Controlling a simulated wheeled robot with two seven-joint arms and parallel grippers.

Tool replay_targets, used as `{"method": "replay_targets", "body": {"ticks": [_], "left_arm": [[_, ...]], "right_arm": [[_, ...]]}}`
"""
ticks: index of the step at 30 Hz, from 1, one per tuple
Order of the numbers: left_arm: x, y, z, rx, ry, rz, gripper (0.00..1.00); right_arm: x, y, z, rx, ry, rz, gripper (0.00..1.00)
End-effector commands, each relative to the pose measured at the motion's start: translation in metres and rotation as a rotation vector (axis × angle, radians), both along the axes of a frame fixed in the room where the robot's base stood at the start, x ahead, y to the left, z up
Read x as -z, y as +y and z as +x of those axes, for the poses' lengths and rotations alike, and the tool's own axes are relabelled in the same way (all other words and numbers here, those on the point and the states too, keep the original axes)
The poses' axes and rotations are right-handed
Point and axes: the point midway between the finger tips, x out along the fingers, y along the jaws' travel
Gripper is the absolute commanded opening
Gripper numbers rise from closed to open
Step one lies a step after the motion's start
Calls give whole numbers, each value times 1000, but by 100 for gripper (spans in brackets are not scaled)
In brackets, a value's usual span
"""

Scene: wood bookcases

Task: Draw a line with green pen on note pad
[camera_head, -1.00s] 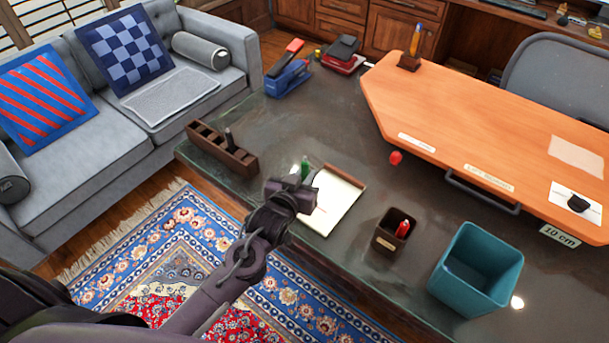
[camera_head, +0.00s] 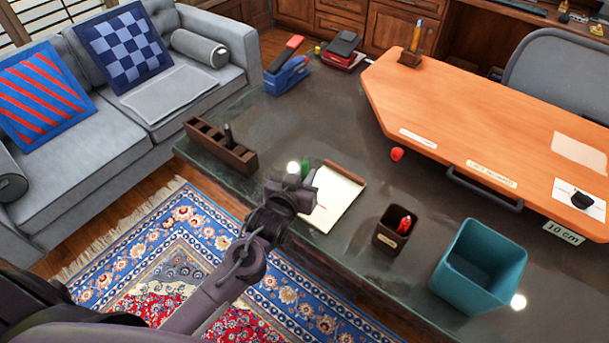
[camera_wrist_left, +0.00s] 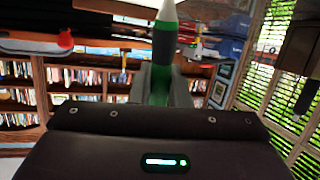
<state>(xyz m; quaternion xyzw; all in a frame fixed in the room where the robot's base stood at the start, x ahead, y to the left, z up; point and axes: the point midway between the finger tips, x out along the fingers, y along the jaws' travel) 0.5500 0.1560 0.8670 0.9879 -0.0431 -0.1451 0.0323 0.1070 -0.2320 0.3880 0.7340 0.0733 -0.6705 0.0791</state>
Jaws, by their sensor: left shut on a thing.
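My left gripper (camera_head: 301,188) is shut on a green pen (camera_head: 304,168), beside the left edge of the note pad. The left wrist view shows the green pen (camera_wrist_left: 163,48) between the fingers, with a dark band and a pale pointed end. The white note pad (camera_head: 338,202) has a brown strip at its top and lies on the dark desk. A faint reddish mark shows on its page near the gripper. The gripper covers the pad's left side, and I cannot tell whether the pen touches the paper. My right gripper is not in view.
A dark pen cup (camera_head: 386,238) with a red pen and a teal bin (camera_head: 470,287) stand right of the pad. A brown compartment holder (camera_head: 236,158) with a dark pen is at the left. An orange board (camera_head: 455,118) covers the right side.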

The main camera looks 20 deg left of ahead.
Motion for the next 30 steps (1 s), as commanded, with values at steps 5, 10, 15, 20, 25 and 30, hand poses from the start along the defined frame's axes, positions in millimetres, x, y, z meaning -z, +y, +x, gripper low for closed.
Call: {"method": "replay_targets", "body": {"ticks": [5,10,15,20,25,30], "left_arm": [[2,0,0,0,0,0,0],[4,0,0,0,0,0,0],[6,0,0,0,0,0,0],[7,0,0,0,0,0,0],[9,0,0,0,0,0,0],[11,0,0,0,0,0,0]], "right_arm": [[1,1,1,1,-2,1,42],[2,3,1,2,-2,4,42],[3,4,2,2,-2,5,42],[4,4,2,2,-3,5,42],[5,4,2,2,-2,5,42],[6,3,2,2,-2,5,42]]}}
